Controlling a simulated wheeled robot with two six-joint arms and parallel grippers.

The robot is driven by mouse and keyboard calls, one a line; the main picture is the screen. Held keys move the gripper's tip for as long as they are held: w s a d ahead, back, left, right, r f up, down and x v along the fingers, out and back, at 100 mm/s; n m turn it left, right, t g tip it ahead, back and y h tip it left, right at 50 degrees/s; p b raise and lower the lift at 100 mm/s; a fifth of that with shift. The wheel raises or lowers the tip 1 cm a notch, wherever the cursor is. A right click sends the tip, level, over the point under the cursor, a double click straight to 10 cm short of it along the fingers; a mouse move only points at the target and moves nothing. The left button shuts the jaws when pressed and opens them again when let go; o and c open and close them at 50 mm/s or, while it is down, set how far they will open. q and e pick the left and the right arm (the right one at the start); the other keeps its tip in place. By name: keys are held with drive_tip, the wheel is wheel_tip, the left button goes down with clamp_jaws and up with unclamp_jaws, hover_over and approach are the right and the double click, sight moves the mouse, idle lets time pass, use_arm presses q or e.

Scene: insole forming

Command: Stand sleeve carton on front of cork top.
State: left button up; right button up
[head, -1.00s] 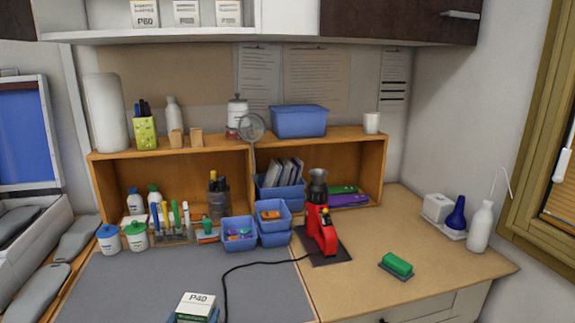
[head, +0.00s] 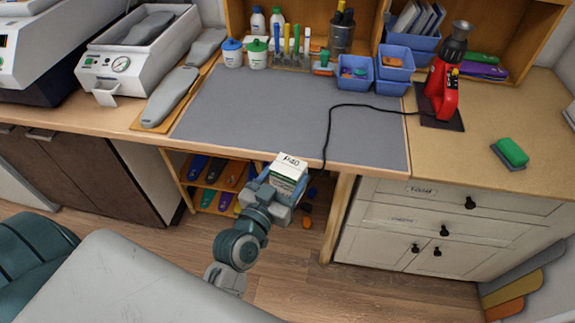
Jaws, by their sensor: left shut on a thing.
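A small white and green carton marked P40 (head: 289,167) is held upright, slightly tilted in the picture, by my left gripper (head: 283,184). The gripper is shut on the carton's lower part and partly hides it. The carton shows in front of the front edge of the grey mat (head: 270,110). The tan, cork-coloured top (head: 465,155) lies to the right of the mat, and its front part is bare. My right gripper is not in view.
On the tan top stand a red hot-air tool (head: 442,92) on a dark pad and a green block (head: 512,152). A black cable (head: 345,107) crosses the mat. Blue bins (head: 392,62) stand behind. White drawers (head: 440,205) are below the top.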

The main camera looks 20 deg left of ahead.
use_arm(q)
drive_tip(key=w+d+r+m+g+h, duration=0.2)
drive_tip(key=w+d+m+g+h, duration=0.2)
drive_tip(key=d+m+g+h, duration=0.3)
drive_tip(key=w+d+r+m+g+h, duration=0.3)
drive_tip(key=d+m+g+h, duration=0.4)
drive_tip(key=m+g+h, duration=0.2)
drive_tip(key=shift+w+r+m+g+h, duration=0.3)
drive_tip(key=shift+w+r+g+h, duration=0.1)
drive_tip(key=shift+g, duration=0.1)
drive_tip(key=shift+a, duration=0.15)
